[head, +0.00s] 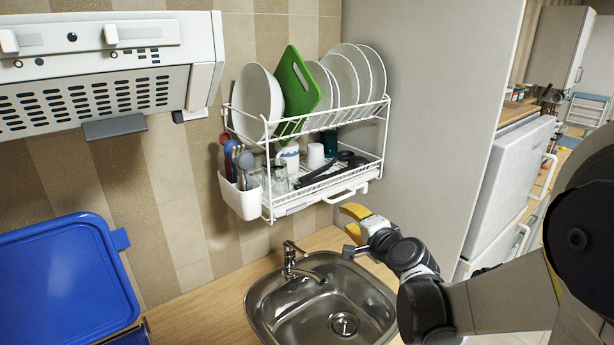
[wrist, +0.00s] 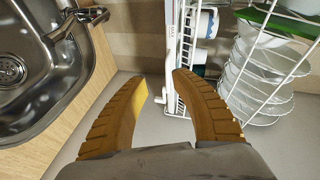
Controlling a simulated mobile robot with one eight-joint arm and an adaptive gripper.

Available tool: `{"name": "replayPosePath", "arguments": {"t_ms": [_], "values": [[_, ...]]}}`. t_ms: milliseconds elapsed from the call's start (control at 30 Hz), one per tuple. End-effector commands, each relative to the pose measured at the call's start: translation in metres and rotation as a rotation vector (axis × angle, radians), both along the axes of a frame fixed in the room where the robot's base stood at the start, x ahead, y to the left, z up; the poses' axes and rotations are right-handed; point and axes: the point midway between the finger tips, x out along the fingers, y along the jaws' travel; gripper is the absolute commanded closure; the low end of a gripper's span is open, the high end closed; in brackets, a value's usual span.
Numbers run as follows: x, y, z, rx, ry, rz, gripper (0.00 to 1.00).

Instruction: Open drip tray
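The white drip tray (head: 300,204) sits at the bottom of the wall-mounted dish rack, its front roughly in line with the rack. A white loop handle (head: 345,195) stands out from its front. My gripper (head: 346,219) is just below and near this handle in the head view, its yellow fingers pointing toward the rack. In the wrist view my gripper (wrist: 161,82) is open, with a clear gap between the fingers. The tray's white front edge (wrist: 172,45) shows upright beyond the fingertips, and the handle appears near the gap. I see no grip on it.
The wire dish rack (head: 330,118) holds plates, a green board and cups. A white utensil holder (head: 240,194) hangs at its left. The sink (head: 325,300) and tap (head: 290,260) lie below. A grey panel (head: 430,110) stands right of the rack.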

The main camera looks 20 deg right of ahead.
Motion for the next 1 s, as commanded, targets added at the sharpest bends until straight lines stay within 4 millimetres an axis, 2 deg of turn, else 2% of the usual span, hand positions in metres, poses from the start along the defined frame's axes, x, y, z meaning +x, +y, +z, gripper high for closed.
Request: {"name": "replayPosePath", "arguments": {"t_ms": [33,100,200,367,733,900,1000], "values": [[0.006,-0.012,0.008,0.045,-0.021,-0.033,0.69],[0.011,-0.024,0.010,0.095,-0.045,-0.067,0.69],[0.015,-0.032,0.009,0.133,-0.063,-0.091,0.69],[0.031,-0.033,0.004,0.139,-0.066,-0.094,0.69],[0.100,-0.033,-0.008,0.138,-0.064,-0.092,0.69],[0.117,-0.033,-0.011,0.136,-0.065,-0.093,0.69],[0.120,-0.033,-0.011,0.137,-0.065,-0.094,0.69]]}}
